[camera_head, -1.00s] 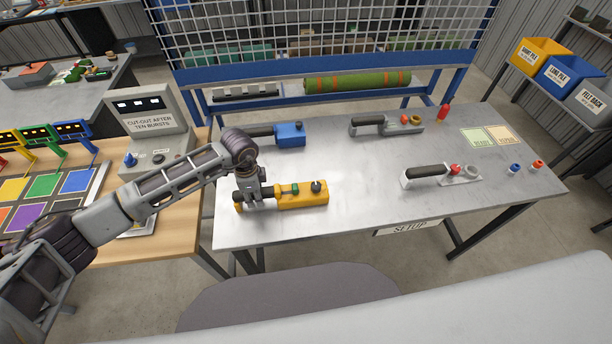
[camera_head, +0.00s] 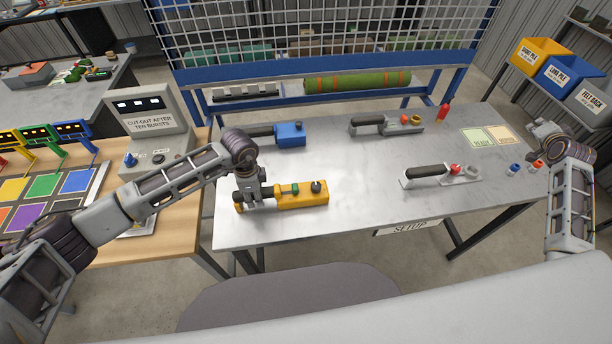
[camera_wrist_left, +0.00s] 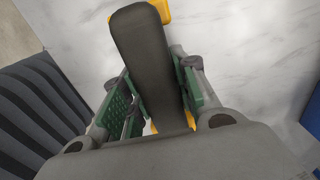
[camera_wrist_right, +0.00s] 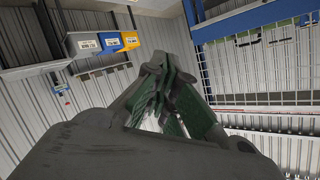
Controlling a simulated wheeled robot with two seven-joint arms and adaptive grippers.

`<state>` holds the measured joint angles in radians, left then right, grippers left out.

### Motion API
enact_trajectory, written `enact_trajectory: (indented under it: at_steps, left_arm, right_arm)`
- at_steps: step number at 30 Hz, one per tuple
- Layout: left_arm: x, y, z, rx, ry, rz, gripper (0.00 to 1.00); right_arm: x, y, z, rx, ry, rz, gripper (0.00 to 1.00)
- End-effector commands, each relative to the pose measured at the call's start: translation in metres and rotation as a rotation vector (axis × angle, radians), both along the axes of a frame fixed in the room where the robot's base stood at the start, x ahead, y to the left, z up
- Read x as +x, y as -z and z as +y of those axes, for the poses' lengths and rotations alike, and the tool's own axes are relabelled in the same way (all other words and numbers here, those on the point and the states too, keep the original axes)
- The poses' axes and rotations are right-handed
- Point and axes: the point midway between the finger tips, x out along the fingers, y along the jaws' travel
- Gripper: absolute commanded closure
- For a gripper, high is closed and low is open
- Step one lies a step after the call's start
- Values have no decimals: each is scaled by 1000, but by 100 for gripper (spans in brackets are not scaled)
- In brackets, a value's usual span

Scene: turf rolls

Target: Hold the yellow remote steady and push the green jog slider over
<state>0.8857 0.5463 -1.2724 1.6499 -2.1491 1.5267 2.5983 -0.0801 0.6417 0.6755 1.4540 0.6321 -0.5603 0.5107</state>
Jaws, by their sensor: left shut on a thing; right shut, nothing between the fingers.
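The yellow remote (camera_head: 312,197) lies on the metal table in the head view, with a dark round knob at its right end. The small green jog slider (camera_head: 295,188) sits on top of it, left of the knob. My left gripper (camera_head: 250,199) is shut on the remote's black handle, at the remote's left end. In the left wrist view the black handle (camera_wrist_left: 145,55) lies between the green-padded fingers. My right gripper (camera_head: 541,128) is over the table's right end, far from the remote. In the right wrist view its fingers (camera_wrist_right: 165,75) are shut and empty.
A blue remote (camera_head: 290,134) lies behind the yellow one. Two grey remotes with black handles (camera_head: 425,171) (camera_head: 370,121) lie to the right. Small blue (camera_head: 515,168) and orange (camera_head: 537,164) knobs stand near my right gripper. The table's middle (camera_head: 355,180) is clear.

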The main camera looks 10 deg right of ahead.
Motion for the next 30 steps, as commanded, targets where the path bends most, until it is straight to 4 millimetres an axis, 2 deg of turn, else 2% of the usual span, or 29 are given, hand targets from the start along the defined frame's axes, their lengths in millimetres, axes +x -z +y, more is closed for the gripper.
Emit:
enact_trajectory:
  at_steps: [1,6,11,15,22,30]
  left_arm:
    - [-5,6,1,4,2,11,100]
    - [-5,6,1,4,2,11,100]
    - [-5,6,1,4,2,11,100]
    - [-5,6,1,4,2,11,100]
    - [-5,6,1,4,2,11,100]
    - [-4,6,1,4,2,11,100]
  right_arm:
    - [14,5,18,29,-35,8,100]
    - [54,24,82,126,-155,52,100]
    - [84,38,147,212,-275,98,100]
    - [105,48,207,282,-386,146,100]
    - [125,60,308,385,-574,234,100]
    - [126,66,425,483,-805,356,100]
